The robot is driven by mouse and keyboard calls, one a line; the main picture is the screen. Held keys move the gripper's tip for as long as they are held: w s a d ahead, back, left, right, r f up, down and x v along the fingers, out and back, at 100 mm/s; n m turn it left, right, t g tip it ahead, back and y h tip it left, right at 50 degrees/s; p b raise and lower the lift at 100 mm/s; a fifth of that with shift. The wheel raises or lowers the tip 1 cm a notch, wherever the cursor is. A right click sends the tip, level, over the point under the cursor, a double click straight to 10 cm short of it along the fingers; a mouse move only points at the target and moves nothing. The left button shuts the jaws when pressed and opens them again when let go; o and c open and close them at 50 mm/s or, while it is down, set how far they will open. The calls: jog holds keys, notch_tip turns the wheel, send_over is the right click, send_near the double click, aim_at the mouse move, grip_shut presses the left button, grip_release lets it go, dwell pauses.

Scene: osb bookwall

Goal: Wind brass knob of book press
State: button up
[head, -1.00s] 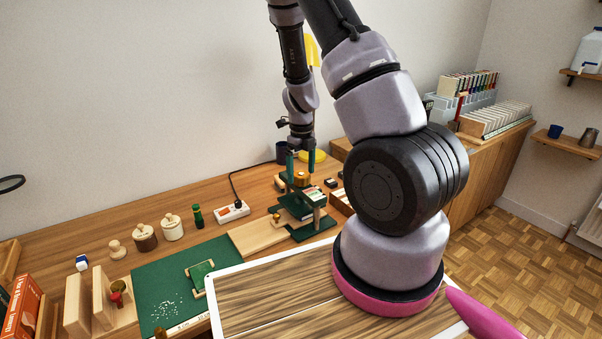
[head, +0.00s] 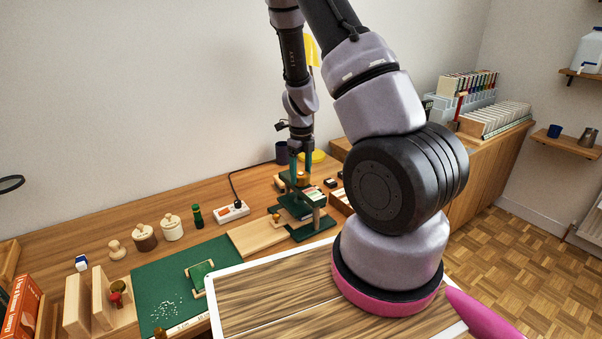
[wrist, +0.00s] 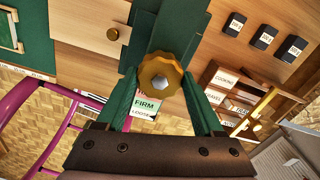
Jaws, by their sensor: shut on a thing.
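The book press is a dark green frame (head: 292,206) on the wooden worktop. Its scalloped brass knob (wrist: 160,77) sits at the top and fills the middle of the wrist view; in the head view it is a small gold spot between the fingers. My gripper (wrist: 160,80) points down over the press, its two green fingers on opposite sides of the knob, shut on it. In the head view my gripper (head: 301,170) is small and partly hides the knob. A label reading FIRM and LOOSE (wrist: 145,107) lies below the knob in the wrist view.
A wooden board (head: 258,238) lies left of the press, with a green cutting mat (head: 160,275) further left. A white power strip (head: 232,211) and a green bottle (head: 198,216) stand behind. Small black labelled blocks (wrist: 264,37) lie to the right in the wrist view.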

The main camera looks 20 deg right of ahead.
jog(key=n, duration=0.3)
jog(key=shift+n, duration=0.4)
jog(key=n, duration=0.4)
jog(key=shift+n, duration=0.3)
jog(key=n, duration=0.4)
jog(key=shift+n, duration=1.8)
jog(key=o, duration=1.4)
jog(key=shift+r, duration=0.1)
